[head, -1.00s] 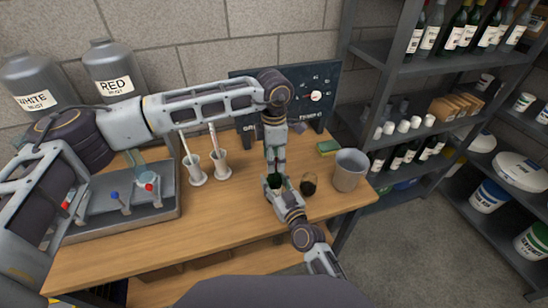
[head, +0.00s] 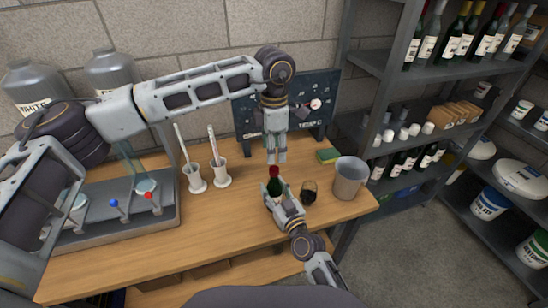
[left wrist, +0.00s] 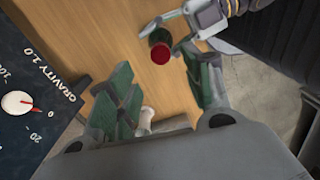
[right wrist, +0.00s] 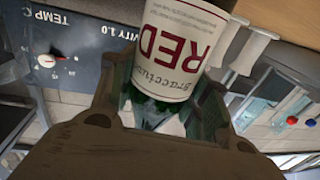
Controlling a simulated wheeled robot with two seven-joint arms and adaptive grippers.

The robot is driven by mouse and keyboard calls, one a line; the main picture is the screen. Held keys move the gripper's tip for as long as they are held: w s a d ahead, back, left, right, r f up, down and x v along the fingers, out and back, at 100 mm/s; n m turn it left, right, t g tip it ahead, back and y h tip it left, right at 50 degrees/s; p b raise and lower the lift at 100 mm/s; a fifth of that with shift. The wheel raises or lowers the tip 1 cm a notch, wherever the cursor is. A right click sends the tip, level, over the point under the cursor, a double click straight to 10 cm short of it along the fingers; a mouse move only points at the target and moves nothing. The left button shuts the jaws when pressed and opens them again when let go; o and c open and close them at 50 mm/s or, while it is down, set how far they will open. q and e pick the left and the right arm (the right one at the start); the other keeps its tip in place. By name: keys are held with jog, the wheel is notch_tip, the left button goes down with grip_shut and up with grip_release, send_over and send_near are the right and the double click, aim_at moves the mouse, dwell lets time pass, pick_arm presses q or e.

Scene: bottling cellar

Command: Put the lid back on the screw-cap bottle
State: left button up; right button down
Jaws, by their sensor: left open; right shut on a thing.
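The screw-cap bottle (head: 275,187) is dark green and stands near the front of the wooden table. Its red lid (head: 274,171) sits at the top of its neck. The left wrist view shows the round red lid (left wrist: 160,55) from above, over the green bottle (left wrist: 158,37). My right gripper (head: 272,191) is shut around the bottle, whose white RED label (right wrist: 190,45) fills the top of the right wrist view. My left gripper (head: 276,157) is open and empty just above the lid, apart from it. How tightly the lid is seated cannot be told.
A glass of dark liquid (head: 309,191) and a grey bucket (head: 349,178) stand right of the bottle. Two white holders (head: 221,174) with rods stand to the left, beside a grey rack (head: 120,232). A dark gauge board (head: 285,105) stands behind. Table front left is clear.

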pick_arm(q)
jog(key=shift+r, duration=2.4)
pick_arm(e)
jog(key=c, duration=0.6)
grip_release()
jog(key=shift+v, duration=6)
pick_arm(q)
jog(key=shift+f, duration=0.1)
